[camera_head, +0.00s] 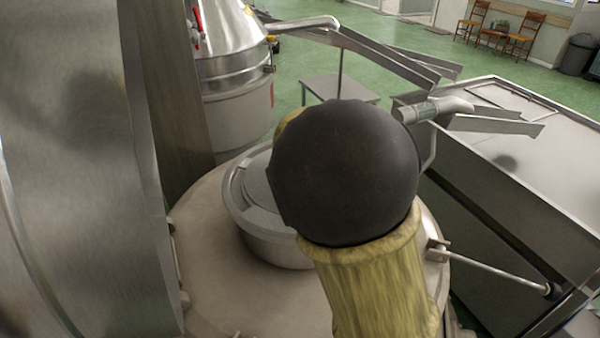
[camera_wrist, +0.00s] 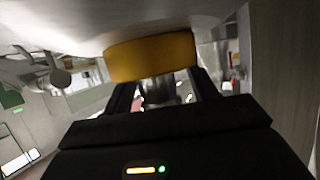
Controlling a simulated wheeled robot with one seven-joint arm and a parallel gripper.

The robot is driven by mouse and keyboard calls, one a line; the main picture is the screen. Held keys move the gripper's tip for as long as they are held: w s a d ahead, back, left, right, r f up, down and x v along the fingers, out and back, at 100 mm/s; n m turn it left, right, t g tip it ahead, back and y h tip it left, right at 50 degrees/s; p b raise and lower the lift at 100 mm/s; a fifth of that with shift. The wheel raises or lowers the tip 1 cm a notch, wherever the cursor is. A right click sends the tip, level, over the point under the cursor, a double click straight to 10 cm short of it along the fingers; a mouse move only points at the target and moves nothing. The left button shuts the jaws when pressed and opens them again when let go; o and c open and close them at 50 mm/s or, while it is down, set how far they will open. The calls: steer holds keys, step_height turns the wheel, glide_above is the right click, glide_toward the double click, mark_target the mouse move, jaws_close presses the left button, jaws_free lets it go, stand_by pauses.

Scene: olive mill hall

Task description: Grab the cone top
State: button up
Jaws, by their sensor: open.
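A shiny steel cone-shaped top (camera_head: 232,32) sits on a round machine at the upper left in the head view. I cannot tell whether this is the cone top meant. In the wrist view my gripper (camera_wrist: 162,88) is open, its dark fingers apart on either side. A rounded yellow piece (camera_wrist: 152,56) crosses in front of the fingertips, close to a pale surface; I cannot tell what it belongs to or whether the fingers touch it. In the head view my black arm joint and yellowish sleeve hide the gripper.
A round steel vessel with a raised rim (camera_head: 236,205) lies below my arm. A tall steel cylinder (camera_head: 75,150) fills the left side. Metal chutes (camera_head: 395,62) and a long steel trough (camera_head: 545,165) are on the right.

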jaws_close()
steer(key=shift+r, duration=0.15)
steer(key=shift+w+r, duration=0.1)
steer(key=shift+r, duration=0.15)
step_height(320, 180, up, 10)
steer(key=shift+f+p, duration=0.25)
steer(key=shift+p, duration=0.65)
